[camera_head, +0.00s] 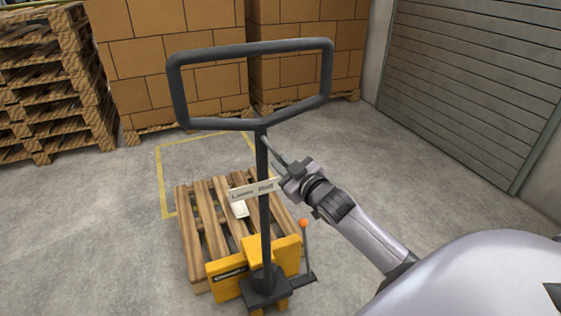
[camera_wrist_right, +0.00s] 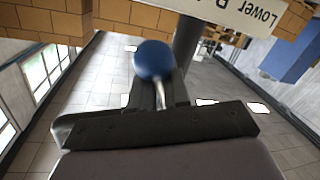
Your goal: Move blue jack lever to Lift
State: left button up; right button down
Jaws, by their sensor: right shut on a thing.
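The blue ball knob of the jack lever (camera_wrist_right: 153,60) shows in the right wrist view, on a thin metal stem between my fingers. My right gripper (camera_wrist_right: 158,96) is shut on the lever just below the knob. In the head view my right gripper (camera_head: 284,168) is at the right side of the black handle post (camera_head: 263,215), and I cannot make out the blue knob there. A white label plate (camera_head: 240,193) crosses the post at that height; its text is partly readable, with "Lower" in the wrist view (camera_wrist_right: 262,17). My left gripper is not in view.
The yellow pallet jack (camera_head: 228,276) stands at a wooden pallet (camera_head: 205,225) inside a yellow floor outline. Its black loop handle (camera_head: 250,48) rises above my gripper. An orange-knobbed lever (camera_head: 304,224) is lower right. Stacked boxes (camera_head: 170,60) and pallets (camera_head: 45,85) stand behind.

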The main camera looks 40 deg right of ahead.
jog(key=shift+s+d+f, duration=0.15)
jog(key=shift+f, duration=0.4)
jog(key=c, duration=0.9)
grip_release()
jog(key=shift+d+r, duration=0.1)
jog(key=shift+r, duration=0.1)
jog(key=s, duration=0.7)
jog(key=shift+a+r, duration=0.25)
jog(key=shift+a, duration=0.05)
jog(key=s+a+f+m+g+y+p, duration=0.1)
jog(key=s+a+f+g+y+p, duration=0.2)
jog(key=s+a+f, duration=1.5)
jog(key=g, duration=0.3)
jog(key=shift+s+f+m+g, duration=0.2)
jog(key=shift+s+m+g, duration=0.05)
jog(key=shift+m+g, duration=0.15)
